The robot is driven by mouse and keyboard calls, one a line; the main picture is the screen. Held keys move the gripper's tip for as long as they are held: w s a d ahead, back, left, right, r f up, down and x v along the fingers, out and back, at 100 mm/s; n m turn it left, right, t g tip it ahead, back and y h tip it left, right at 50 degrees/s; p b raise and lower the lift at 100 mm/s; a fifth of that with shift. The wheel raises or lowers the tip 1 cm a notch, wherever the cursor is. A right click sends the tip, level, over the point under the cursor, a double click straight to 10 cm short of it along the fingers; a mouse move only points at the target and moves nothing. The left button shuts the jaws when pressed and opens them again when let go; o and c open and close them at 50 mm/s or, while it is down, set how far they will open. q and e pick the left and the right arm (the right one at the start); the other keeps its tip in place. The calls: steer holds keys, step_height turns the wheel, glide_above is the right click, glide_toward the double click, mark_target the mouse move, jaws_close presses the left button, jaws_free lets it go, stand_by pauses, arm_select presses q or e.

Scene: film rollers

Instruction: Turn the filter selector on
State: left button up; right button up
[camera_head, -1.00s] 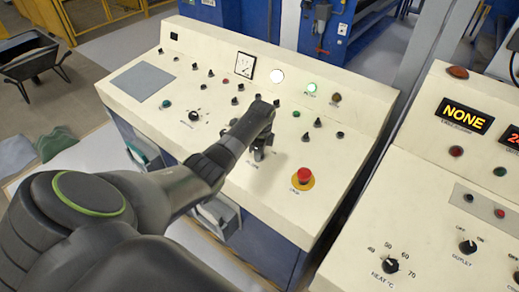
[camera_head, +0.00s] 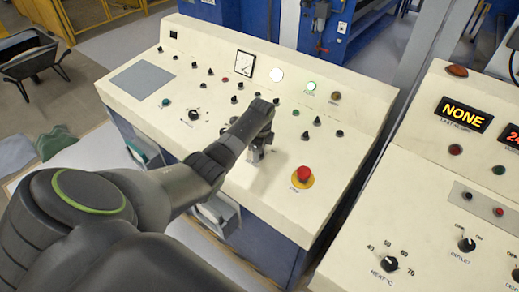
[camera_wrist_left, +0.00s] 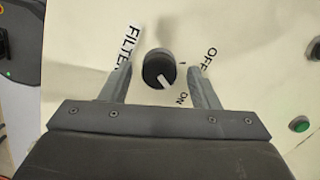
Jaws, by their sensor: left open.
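The filter selector (camera_wrist_left: 157,65) is a round black knob with a white pointer line on the cream panel, seen in the left wrist view. Its pointer is angled down and right, toward the ON label; OFF is printed farther up on the right, FILTER on the left. My left gripper (camera_wrist_left: 160,72) is open, one finger on each side of the knob, with a visible gap to each. In the head view, the left gripper (camera_head: 255,154) is over the middle of the console, and my arm hides the knob there. My right gripper is out of view.
The sloping console (camera_head: 150,55) carries several other knobs, a gauge (camera_head: 245,66), a lit green lamp (camera_head: 311,86) and a red emergency button (camera_head: 303,174) close to the right of my gripper. A second panel (camera_head: 425,180) stands at the right.

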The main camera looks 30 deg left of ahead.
arm_select(q)
step_height(320, 180, up, 17)
steer(key=s+d, duration=0.1)
steer(key=shift+s+d+r, duration=0.2)
steer(key=shift+d, duration=0.05)
stand_by(0.3)
stand_by(0.4)
